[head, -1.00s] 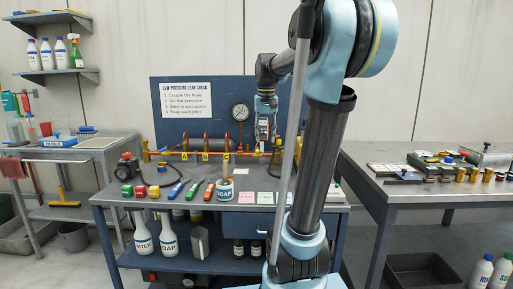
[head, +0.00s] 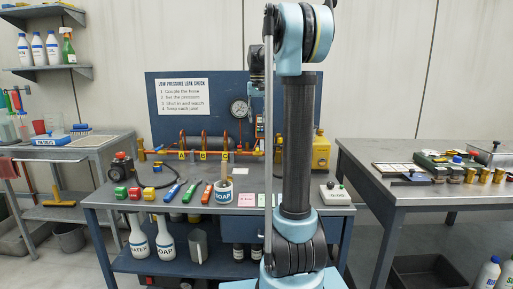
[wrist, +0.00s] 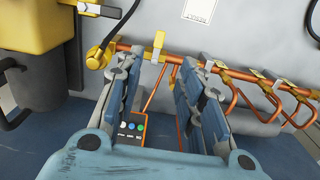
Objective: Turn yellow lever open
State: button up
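The copper pipe (head: 215,152) runs along the back of the workbench. A small yellow lever (wrist: 158,46) stands on the pipe in the wrist view, ahead of and between my fingertips. A bit of yellow near the same place shows in the head view (head: 258,152). My gripper (wrist: 157,66) is open, with one finger on each side of the lever's line. I cannot tell whether either finger touches the lever or pipe. In the head view my arm mostly hides the gripper. A larger yellow fitting (wrist: 98,53) sits at the pipe's end.
A yellow box (head: 320,150) stands right of the pipe. Yellow tags mark pipe loops (head: 204,155). An orange device with coloured buttons (wrist: 131,130) is below the fingers. A blue board (head: 163,125) rises behind.

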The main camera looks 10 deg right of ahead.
aim_at(258, 149)
notch_tip(258, 149, down, 14)
jog(key=shift+r, duration=0.1)
dwell(0.4)
jog(key=shift+c, duration=0.6)
jog(key=shift+d, duration=0.1)
grip_shut()
